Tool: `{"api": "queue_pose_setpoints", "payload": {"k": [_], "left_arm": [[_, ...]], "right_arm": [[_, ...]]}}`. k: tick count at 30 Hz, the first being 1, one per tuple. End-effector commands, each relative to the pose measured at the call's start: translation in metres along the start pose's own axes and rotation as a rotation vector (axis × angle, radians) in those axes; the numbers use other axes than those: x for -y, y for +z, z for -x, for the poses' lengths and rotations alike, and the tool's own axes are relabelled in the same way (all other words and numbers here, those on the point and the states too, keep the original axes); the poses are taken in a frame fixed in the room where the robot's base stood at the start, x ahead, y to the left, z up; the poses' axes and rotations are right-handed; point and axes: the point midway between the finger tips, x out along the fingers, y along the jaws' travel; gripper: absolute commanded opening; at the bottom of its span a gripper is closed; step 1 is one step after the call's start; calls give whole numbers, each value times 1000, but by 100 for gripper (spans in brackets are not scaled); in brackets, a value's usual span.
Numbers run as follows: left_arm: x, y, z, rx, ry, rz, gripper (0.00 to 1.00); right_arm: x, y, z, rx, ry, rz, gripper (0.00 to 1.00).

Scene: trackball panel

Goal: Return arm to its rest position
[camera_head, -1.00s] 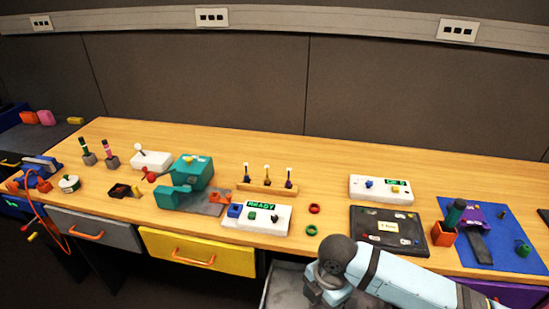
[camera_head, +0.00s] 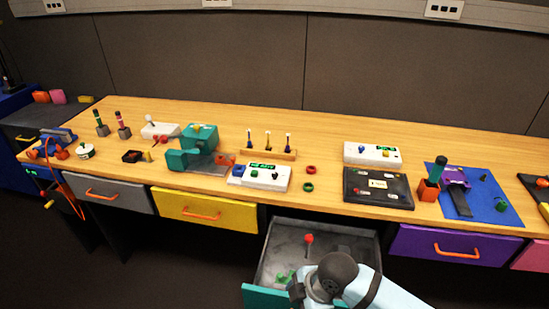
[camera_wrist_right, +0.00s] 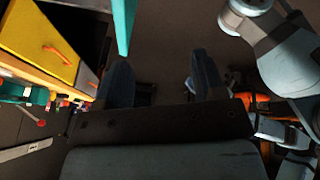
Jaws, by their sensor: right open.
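My right arm (camera_head: 338,272) comes in at the bottom of the head view, in front of the bench and over an open drawer. A white panel (camera_head: 262,177) with a green lit display, a blue part and a dark knob lies near the bench's front edge. A second white panel (camera_head: 372,154) with a green display lies farther right. My left gripper is in neither view.
The open grey drawer (camera_head: 278,240) with a teal front (camera_head: 265,296) juts out below the bench and holds a red-topped item (camera_head: 308,240). A yellow drawer (camera_head: 205,208) and a purple drawer (camera_head: 440,246) are shut. Teal drawer edge (camera_wrist_right: 123,22) is close in the wrist view.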

Motion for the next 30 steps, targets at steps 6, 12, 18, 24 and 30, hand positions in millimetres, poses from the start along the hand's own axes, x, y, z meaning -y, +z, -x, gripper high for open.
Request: {"api": "queue_pose_setpoints", "payload": {"k": [6,12,18,24,30], "left_arm": [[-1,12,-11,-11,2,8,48],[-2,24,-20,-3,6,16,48],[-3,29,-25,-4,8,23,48],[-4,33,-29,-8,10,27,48],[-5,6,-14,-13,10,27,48]], "right_arm": [[23,-1,-41,-190,210,-386,63],[50,36,-60,-324,433,-789,63],[87,84,-64,-381,613,-1065,63],[127,124,-63,-397,744,-1231,63],[141,132,-33,-400,810,-1288,63]]}}
